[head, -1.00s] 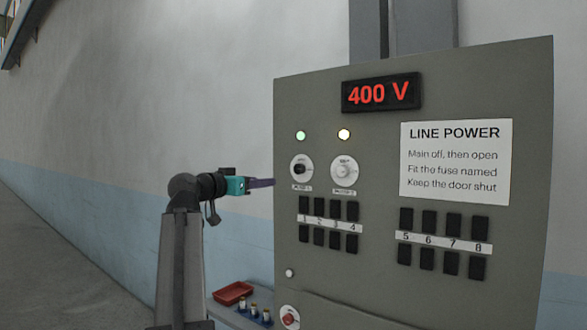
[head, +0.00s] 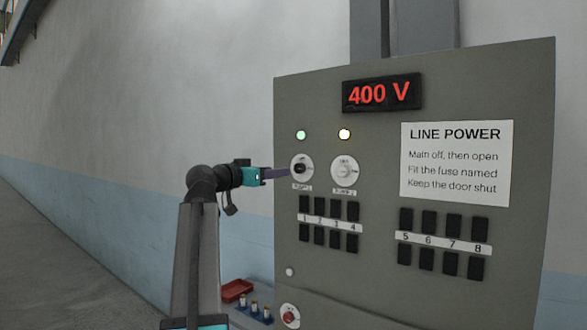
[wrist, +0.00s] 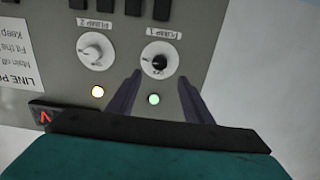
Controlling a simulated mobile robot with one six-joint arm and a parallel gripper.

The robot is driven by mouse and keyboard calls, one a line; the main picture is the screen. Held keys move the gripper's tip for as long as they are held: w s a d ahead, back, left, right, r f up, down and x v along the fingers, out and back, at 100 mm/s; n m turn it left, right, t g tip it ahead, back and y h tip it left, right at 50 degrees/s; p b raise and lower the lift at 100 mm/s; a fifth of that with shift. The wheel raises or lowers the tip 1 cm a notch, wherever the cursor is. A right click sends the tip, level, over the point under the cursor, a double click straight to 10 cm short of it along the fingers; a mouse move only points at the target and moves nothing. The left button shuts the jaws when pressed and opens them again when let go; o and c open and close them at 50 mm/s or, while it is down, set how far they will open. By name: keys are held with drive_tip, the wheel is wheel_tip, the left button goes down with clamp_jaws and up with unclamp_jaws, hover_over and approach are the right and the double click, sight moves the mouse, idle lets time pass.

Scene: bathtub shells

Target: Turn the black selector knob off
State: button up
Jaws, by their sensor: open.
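The black selector knob (head: 300,168) sits on a white round plate, labelled PUMP 1, at the panel's upper left. In the wrist view the black knob (wrist: 159,62) shows upside down, just beyond and between my fingertips. A green lamp (head: 301,135) is lit above it. My gripper (head: 285,173) is open, its purple fingers reaching from the left to the knob's plate. In the wrist view my gripper's fingers (wrist: 160,76) spread on either side of the green lamp. I cannot tell whether they touch the knob.
A white knob (head: 344,170) labelled PUMP 2 sits right of it, under a lit amber lamp (head: 344,134). The grey panel (head: 400,290) carries several black fuse holders, a 400 V display (head: 381,93) and a notice (head: 456,162). A red tray (head: 237,290) stands lower left.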

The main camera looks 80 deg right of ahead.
sight(297, 169)
drive_tip(key=p+x, duration=0.4)
drive_tip(key=x, duration=0.6)
drive_tip(key=shift+s+d, duration=0.1)
drive_tip(key=shift+d, duration=0.2)
